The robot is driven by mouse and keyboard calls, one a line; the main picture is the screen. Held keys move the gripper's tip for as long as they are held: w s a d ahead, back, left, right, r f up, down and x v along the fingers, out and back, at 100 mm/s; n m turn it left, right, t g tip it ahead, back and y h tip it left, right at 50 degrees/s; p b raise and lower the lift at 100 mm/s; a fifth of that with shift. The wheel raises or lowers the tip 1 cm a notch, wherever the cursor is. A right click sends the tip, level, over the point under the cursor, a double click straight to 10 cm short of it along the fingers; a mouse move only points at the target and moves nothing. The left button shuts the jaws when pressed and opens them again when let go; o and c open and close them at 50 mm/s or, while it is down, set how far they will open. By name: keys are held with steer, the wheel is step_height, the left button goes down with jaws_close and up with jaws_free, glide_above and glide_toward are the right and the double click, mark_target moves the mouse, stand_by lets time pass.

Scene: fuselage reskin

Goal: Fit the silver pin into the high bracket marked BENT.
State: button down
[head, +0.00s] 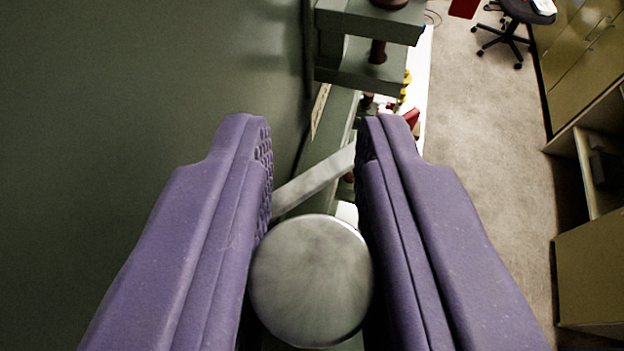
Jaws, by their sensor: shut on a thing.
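My gripper (314,135) has two purple fingers, shut on the silver pin (311,282). The pin's round, dull silver end faces the camera between the fingers. A pale silver bar (315,180) slants between the fingertips beyond it; I cannot tell whether it is part of the pin. A grey-green bracket (368,22) with two stacked plates stands ahead at the top, beyond the fingertips and apart from them. A dark brown pin (377,51) passes between its plates. No BENT marking is readable, so I cannot tell which bracket this is.
A large dark green panel (120,120) fills the left side. A pale strip (320,110), perhaps a label, sits below the bracket. Small red and yellow items (406,88) lie lower down. At right are carpeted floor (480,130), an office chair (515,25) and cabinets (585,50).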

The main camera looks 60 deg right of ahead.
steer(key=shift+f, duration=0.35)
steer(key=c, duration=0.8)
jaws_free()
steer(key=shift+c, duration=0.2)
steer(key=b+v, duration=0.1)
steer(key=v, duration=0.6)
steer(key=shift+s+a+r, duration=0.15)
steer(key=shift+s+a, duration=0.1)
